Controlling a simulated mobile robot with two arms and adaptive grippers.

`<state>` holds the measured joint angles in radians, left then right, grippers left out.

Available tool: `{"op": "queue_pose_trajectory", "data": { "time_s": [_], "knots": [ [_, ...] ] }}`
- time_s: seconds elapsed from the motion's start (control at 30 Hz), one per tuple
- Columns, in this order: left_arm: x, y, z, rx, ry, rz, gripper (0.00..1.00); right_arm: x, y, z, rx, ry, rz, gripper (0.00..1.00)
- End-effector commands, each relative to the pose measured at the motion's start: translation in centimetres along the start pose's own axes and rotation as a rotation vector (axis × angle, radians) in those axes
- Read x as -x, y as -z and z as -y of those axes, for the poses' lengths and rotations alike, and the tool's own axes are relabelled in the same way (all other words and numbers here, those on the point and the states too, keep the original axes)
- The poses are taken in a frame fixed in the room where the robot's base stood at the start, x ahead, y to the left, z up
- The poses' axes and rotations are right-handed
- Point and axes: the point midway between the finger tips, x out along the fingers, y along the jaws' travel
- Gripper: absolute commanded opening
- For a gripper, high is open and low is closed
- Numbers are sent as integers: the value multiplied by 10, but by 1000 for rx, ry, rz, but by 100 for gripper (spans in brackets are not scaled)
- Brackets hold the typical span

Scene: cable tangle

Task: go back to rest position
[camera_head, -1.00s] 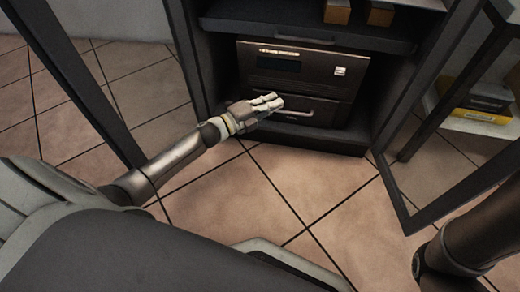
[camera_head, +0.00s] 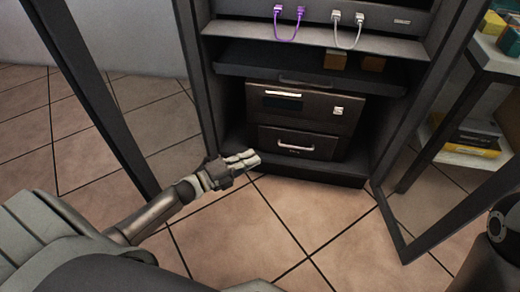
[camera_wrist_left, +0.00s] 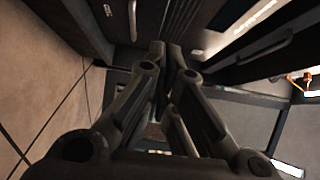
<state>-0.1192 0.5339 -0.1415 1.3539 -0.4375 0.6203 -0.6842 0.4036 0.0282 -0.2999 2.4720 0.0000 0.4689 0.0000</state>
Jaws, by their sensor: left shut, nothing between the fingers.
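My left gripper (camera_head: 246,162) is shut and empty in the head view, low in front of the dark cabinet (camera_head: 190,75). It is apart from the lower drawer (camera_head: 300,143) of the dark unit inside, to the left of the drawer handle. In the left wrist view its two fingers (camera_wrist_left: 168,48) are together, with a drawer handle (camera_wrist_left: 262,48) to their right. My right gripper is not in view; only part of my right arm shows at the right edge of the head view.
A purple cable (camera_head: 287,38) and a white cable (camera_head: 345,45) hang in the cabinet's upper part. The open glass door (camera_head: 408,225) stands at the right, before a shelf (camera_head: 470,160) with boxes. The tiled floor (camera_head: 285,225) in front is clear.

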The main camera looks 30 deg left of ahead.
Motion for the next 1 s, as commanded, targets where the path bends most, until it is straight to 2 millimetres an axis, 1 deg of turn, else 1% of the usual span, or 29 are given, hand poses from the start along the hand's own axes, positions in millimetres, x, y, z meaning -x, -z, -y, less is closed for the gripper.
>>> {"op": "queue_pose_trajectory", "data": {
  "time_s": [0.1, 0.23, 0.3, 0.37, 0.47, 0.57, 0.6, 0.67, 0.7, 0.73, 0.77, 0.8, 0.87, 0.9, 0.97, 1.0],
  "knots": [
    [6, 0, 0, 0, 0, 1, 0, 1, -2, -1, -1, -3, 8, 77],
    [7, 0, 0, -1, 1, 0, 0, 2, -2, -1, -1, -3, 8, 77],
    [6, 3, 4, 8, 9, -4, 0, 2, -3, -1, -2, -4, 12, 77],
    [2, 12, 14, 33, 32, -16, 0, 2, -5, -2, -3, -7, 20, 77],
    [-9, 42, 50, 114, 108, -59, 0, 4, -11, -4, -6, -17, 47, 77],
    [-19, 84, 107, 246, 227, -127, 0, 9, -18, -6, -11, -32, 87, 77],
    [-21, 101, 134, 305, 280, -160, 0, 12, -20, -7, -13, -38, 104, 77],
    [-22, 126, 173, 396, 359, -211, 0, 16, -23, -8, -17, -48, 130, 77],
    [-20, 141, 201, 456, 412, -245, 0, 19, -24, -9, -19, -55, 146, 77],
    [-18, 151, 222, 498, 452, -273, 0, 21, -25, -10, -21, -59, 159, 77],
    [-16, 161, 242, 544, 492, -301, 0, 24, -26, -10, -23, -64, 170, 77],
    [-11, 174, 270, 602, 543, -339, 0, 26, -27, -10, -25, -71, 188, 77],
    [-1, 190, 312, 687, 624, -400, 0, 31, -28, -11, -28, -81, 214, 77],
    [7, 200, 340, 744, 676, -440, 0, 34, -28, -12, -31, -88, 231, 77],
    [22, 211, 379, 821, 752, -502, 0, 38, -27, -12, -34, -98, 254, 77],
    [31, 217, 402, 866, 798, -541, 0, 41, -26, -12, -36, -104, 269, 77]
  ]
}}
